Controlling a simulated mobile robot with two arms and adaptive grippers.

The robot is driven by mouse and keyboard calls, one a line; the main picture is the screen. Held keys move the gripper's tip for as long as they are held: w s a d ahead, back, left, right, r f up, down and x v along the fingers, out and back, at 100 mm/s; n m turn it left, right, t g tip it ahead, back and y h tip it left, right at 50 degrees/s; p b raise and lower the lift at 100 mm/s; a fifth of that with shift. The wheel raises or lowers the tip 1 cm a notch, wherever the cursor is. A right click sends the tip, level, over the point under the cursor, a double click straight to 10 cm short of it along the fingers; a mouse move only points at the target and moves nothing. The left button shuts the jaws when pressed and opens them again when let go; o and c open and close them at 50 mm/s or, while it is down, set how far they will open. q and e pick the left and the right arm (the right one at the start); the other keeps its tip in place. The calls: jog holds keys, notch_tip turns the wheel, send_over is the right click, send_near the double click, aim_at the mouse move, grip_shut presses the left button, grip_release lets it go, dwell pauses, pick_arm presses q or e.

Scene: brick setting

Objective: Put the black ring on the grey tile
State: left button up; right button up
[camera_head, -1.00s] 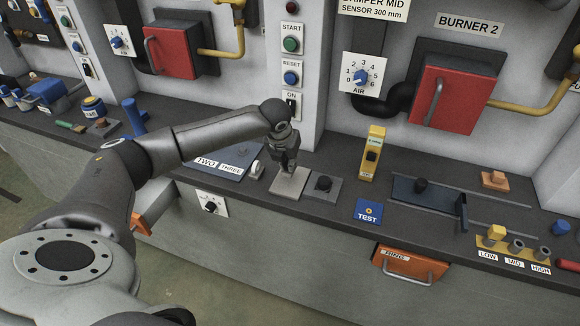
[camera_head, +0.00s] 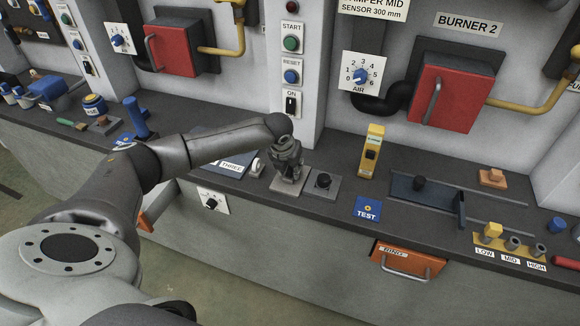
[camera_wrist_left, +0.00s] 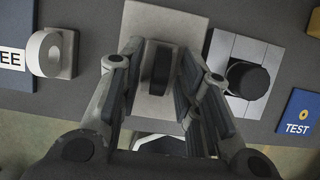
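The black ring (camera_wrist_left: 156,68) shows edge-on in the left wrist view, over the middle of the light grey tile (camera_wrist_left: 155,20). It looks upright, and its lower edge is too hidden to judge contact with the tile. The tile also shows in the head view (camera_head: 277,187). My left gripper (camera_wrist_left: 160,62) has its fingers on either side of the ring, with narrow gaps showing, so it looks open around it. In the head view the gripper (camera_head: 289,178) is low over the tile and hides the ring. My right gripper is not in view.
A grey plate with a black knob (camera_head: 323,181) sits close right of the tile. A white round piece (camera_head: 257,167) stands close left, beside the THREE label. A blue TEST plate (camera_head: 367,209) and a yellow upright box (camera_head: 371,150) stand further right. The wall rises behind.

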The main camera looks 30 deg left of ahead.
pick_arm(q)
jog(key=shift+r, duration=0.15)
jog(key=b+v, duration=0.1)
jog(key=v, duration=1.1)
jog(key=shift+s+a, duration=0.1)
